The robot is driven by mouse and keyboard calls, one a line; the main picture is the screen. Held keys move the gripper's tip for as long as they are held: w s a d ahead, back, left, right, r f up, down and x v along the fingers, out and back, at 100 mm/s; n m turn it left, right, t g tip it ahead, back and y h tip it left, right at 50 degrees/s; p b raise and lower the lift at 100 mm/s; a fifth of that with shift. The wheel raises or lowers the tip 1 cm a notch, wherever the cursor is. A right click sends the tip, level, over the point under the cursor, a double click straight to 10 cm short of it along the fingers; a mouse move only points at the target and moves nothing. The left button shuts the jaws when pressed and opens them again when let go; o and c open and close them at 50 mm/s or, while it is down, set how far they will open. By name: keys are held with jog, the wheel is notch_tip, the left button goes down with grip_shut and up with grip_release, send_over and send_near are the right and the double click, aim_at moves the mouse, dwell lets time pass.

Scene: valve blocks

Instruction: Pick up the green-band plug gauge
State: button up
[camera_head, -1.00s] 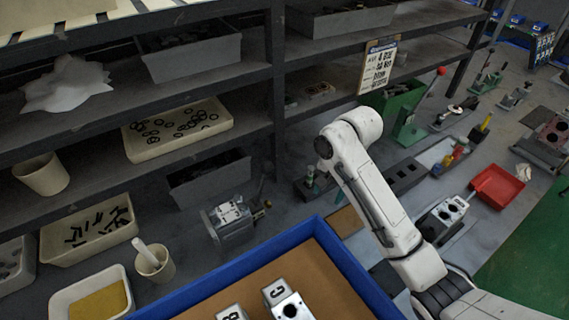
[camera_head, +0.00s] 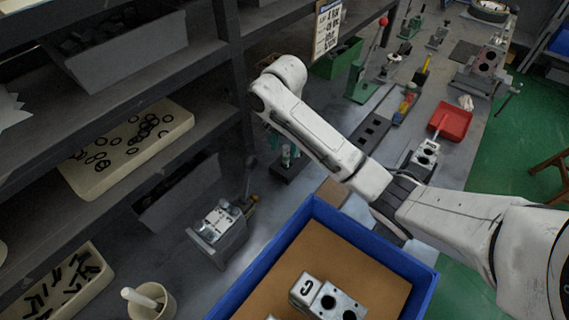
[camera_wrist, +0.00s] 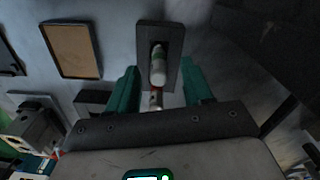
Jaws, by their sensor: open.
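The plug gauge (camera_wrist: 158,62) stands in a dark rectangular block (camera_wrist: 172,33) in the wrist view, with a pale rounded top and a reddish mark lower down. I cannot make out a green band on it there. My gripper (camera_wrist: 160,72) has its two green fingers apart, one on each side of the gauge, and no grip on it shows. In the head view a small upright piece with teal parts (camera_head: 288,154) shows on a dark block (camera_head: 284,173) behind the blue tray; its details are too small to tell. My gripper is not clearly visible there.
A blue tray (camera_head: 262,262) with marked metal blocks stands in front. Dark shelving (camera_head: 232,70) rises at the left. A metal valve block (camera_head: 218,228) sits on the bench left of the gauge. A red dustpan-like tray (camera_head: 452,122) and a green stand (camera_head: 358,85) are further right.

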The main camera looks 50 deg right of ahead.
aim_at(286, 156)
jog(key=shift+s+d+f, duration=0.1)
jog(key=shift+d+f, duration=0.05)
jog(key=shift+f, duration=0.5)
jog(key=shift+d+f+p, duration=0.1)
jog(key=shift+f+p, duration=0.25)
jog(key=shift+f, duration=1.75)
jog(key=c, duration=0.9)
grip_shut()
jog(key=shift+r, duration=0.15)
